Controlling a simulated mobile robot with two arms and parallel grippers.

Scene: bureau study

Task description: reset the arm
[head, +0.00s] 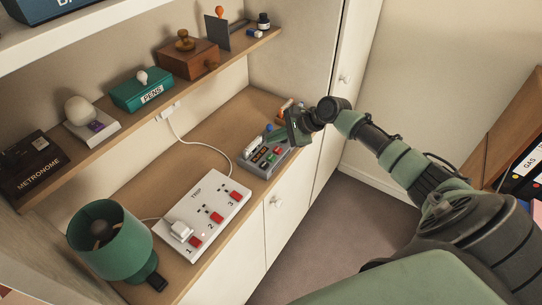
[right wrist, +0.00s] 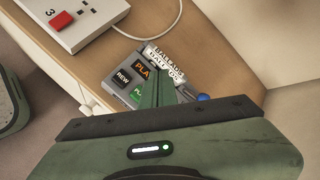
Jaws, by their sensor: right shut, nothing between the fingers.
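My right arm comes in from the right in the head view. Its gripper (head: 290,138) is at the far right end of the desk, over or just beside a grey button unit (head: 249,166). In the right wrist view the two green fingers (right wrist: 163,78) are together with nothing between them. They point at the grey unit (right wrist: 108,82), whose keys read REW and PLAY, and cover part of it. I cannot tell whether the fingertips touch it. My left gripper is not in view.
A white socket strip (head: 189,240) with red switches and a green lamp (head: 105,240) stand on the desk. The shelf above holds a metronome box (head: 38,168), a green pens box (head: 142,92) and a wooden box (head: 187,60). A cabinet door (head: 345,90) stands beside the arm.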

